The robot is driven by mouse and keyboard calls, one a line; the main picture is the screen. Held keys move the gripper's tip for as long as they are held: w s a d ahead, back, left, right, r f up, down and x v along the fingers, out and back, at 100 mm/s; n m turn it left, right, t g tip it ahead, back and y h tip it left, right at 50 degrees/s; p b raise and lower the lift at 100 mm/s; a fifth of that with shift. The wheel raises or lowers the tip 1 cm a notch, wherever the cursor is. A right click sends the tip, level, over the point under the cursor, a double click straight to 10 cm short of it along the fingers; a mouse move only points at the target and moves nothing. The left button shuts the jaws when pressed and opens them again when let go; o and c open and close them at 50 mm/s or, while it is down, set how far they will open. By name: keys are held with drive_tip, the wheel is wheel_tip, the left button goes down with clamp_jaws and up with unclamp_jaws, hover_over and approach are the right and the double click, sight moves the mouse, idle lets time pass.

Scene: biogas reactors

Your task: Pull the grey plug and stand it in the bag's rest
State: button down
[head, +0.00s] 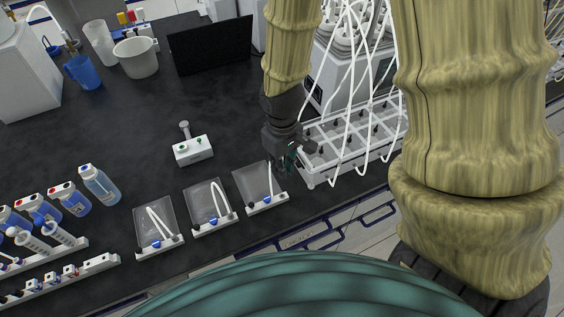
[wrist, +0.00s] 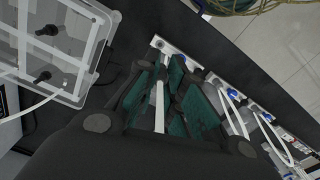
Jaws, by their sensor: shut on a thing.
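My gripper (head: 285,160) is over the right-hand bag (head: 252,182), one of three clear bags on white bases. It is shut on that bag's white tube (head: 270,180), which rises from a blue fitting to the fingers. In the wrist view the tube (wrist: 159,108) runs up between the teal finger pads (wrist: 172,85). I cannot make out a grey plug at the tube's end; the fingers may hide it. The bag's white base (head: 268,205) lies on the bench near its front edge.
A white rack with tubes (head: 350,140) stands close to the right of my gripper. A small white box (head: 193,150) stands behind the middle bag (head: 205,200). The left bag (head: 152,222) lies beyond it. Dark bench behind the bags is mostly clear.

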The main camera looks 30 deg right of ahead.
drive_tip(key=shift+f+b, duration=2.65)
drive_tip(key=shift+f, duration=2.4)
drive_tip(key=shift+f, duration=1.1)
idle(0.4)
drive_tip(key=c, duration=1.4)
unclamp_jaws()
drive_tip(key=shift+c, duration=0.2)
drive_tip(key=shift+r, duration=0.1)
drive_tip(key=shift+r, duration=5.95)
